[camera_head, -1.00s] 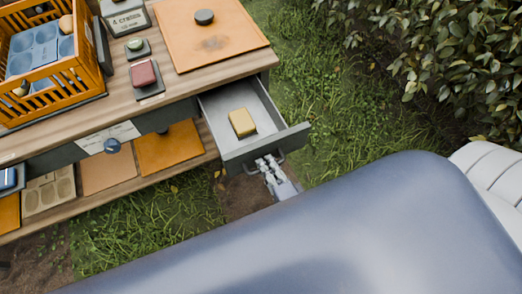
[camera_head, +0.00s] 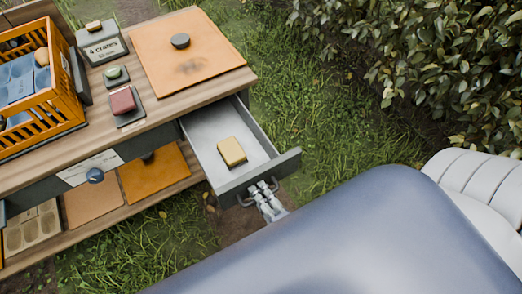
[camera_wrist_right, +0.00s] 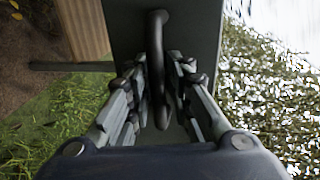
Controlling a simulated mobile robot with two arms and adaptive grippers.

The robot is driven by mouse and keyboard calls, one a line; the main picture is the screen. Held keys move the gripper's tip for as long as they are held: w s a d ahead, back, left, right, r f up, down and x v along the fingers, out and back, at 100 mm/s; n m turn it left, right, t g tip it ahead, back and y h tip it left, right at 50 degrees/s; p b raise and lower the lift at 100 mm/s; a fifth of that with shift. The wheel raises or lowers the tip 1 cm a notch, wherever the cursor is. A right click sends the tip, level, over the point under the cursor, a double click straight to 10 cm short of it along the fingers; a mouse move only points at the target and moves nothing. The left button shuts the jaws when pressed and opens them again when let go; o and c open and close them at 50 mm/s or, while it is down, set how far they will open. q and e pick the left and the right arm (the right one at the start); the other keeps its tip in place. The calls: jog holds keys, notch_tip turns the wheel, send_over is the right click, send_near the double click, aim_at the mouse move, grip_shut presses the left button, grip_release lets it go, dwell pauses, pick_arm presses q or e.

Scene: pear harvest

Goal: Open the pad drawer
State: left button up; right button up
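The pad drawer (camera_head: 205,131) is pulled out from the bench's right end, and its grey inside shows. A yellow pad (camera_head: 232,152) lies in it. My right gripper (camera_head: 264,190) is at the drawer's front, at its handle (camera_head: 243,201). In the right wrist view, the dark handle (camera_wrist_right: 157,80) stands between the two fingers of my right gripper (camera_wrist_right: 159,75). My left gripper is not in view.
The bench top (camera_head: 160,92) carries an orange crate (camera_head: 35,117), a red block (camera_head: 122,101) and an orange board (camera_head: 205,62). Grass and a leafy bush (camera_head: 430,70) lie to the right.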

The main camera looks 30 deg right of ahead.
jog(key=shift+s, duration=0.2)
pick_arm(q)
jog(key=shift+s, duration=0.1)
pick_arm(e)
jog(key=v, duration=1.1)
jog(key=shift+s, duration=0.35)
